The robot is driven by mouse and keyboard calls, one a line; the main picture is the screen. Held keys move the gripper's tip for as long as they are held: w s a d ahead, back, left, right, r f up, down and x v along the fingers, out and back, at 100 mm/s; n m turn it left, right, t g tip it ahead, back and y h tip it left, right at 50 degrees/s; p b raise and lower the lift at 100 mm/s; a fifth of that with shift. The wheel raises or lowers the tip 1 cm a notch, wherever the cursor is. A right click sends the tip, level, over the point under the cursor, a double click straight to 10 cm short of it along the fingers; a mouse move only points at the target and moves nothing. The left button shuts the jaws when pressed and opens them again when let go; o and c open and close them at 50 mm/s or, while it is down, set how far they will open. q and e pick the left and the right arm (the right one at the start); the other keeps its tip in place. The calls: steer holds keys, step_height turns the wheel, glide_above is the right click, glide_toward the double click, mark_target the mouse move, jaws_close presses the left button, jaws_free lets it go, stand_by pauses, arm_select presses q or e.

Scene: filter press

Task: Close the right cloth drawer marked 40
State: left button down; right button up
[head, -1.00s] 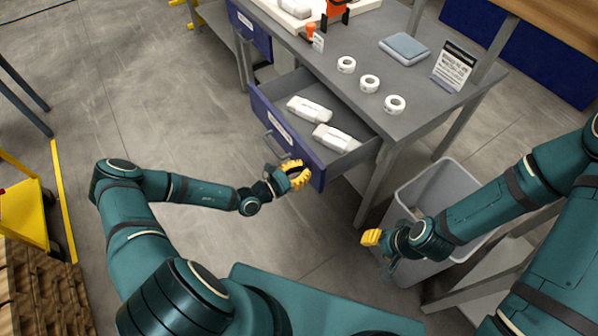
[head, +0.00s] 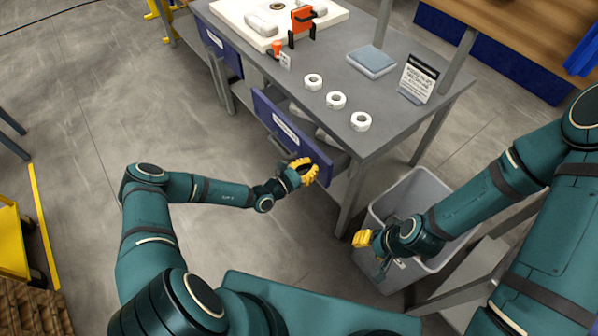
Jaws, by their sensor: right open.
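The right cloth drawer (head: 268,116) has a blue front with a white label, too small to read, and a grey handle (head: 282,147). It stands partly pulled out from under the grey bench, with pale bundles (head: 324,138) partly visible inside. My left gripper (head: 303,173) has yellow fingers and is at the right part of the drawer front, just right of the handle. It seems to touch the front; its finger gap is unclear. My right gripper (head: 363,240) is open and empty, by the grey bin, away from the drawer.
The bench top (head: 310,107) holds white rings (head: 336,101), a folded blue cloth (head: 372,61), a sign (head: 418,78) and an orange device (head: 303,20). A second blue drawer (head: 221,52) is at the left. The grey bin (head: 418,184) stands at the bench's right.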

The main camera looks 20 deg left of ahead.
arm_select(q)
steer(key=x, duration=0.7)
steer(key=shift+r, duration=0.1)
arm_select(e)
steer(key=shift+s+a, duration=0.15)
steer(key=shift+s, duration=0.1)
arm_select(q)
steer(key=shift+w, duration=0.1)
